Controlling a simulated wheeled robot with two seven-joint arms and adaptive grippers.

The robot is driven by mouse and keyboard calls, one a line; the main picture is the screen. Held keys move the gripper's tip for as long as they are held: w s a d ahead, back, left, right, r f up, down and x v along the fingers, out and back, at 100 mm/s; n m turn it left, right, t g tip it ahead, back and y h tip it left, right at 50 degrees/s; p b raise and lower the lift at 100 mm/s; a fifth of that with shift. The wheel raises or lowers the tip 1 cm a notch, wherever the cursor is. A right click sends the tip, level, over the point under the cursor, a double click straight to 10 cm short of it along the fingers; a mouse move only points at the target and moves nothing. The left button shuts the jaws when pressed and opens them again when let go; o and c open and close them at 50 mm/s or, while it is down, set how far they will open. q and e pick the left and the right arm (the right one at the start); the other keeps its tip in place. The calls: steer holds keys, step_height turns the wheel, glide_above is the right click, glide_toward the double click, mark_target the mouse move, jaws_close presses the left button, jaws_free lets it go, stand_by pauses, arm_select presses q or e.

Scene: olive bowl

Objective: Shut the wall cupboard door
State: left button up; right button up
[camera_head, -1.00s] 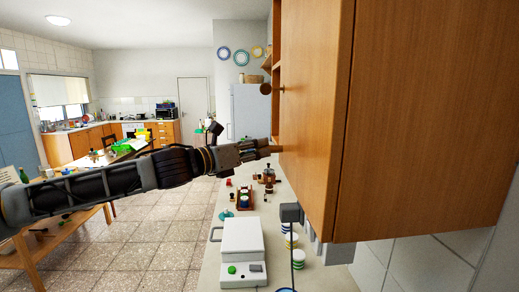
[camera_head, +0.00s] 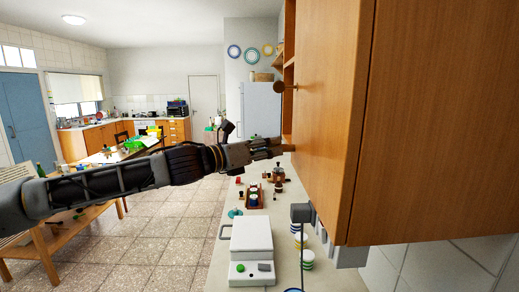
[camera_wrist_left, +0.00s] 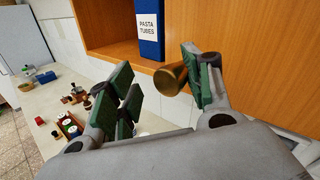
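The wooden wall cupboard's front (camera_head: 330,110) fills the upper right of the head view, with a round knob (camera_head: 286,87) sticking out to the left. Open shelves show just beyond it. In the left wrist view the knob (camera_wrist_left: 170,78) lies between the spread fingers, close to the right finger; whether it touches is unclear. My left gripper (camera_head: 278,148) is open, its tips at the cupboard's lower far edge in the head view. The wrist view shows an open shelf (camera_wrist_left: 108,32) with a blue pasta box (camera_wrist_left: 149,28). My right gripper is not in view.
Below the cupboard a counter (camera_head: 225,272) holds a white appliance (camera_head: 250,243), striped cups (camera_head: 307,258) and a small red tray of items (camera_head: 254,196). A wooden table (camera_head: 50,228) stands at the left. The tiled floor (camera_head: 150,225) between is clear.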

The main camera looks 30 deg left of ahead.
arm_select(q)
steer(key=shift+s, duration=0.15)
steer(key=v, duration=0.7)
stand_by(0.8)
steer(key=shift+s, duration=0.1)
stand_by(0.6)
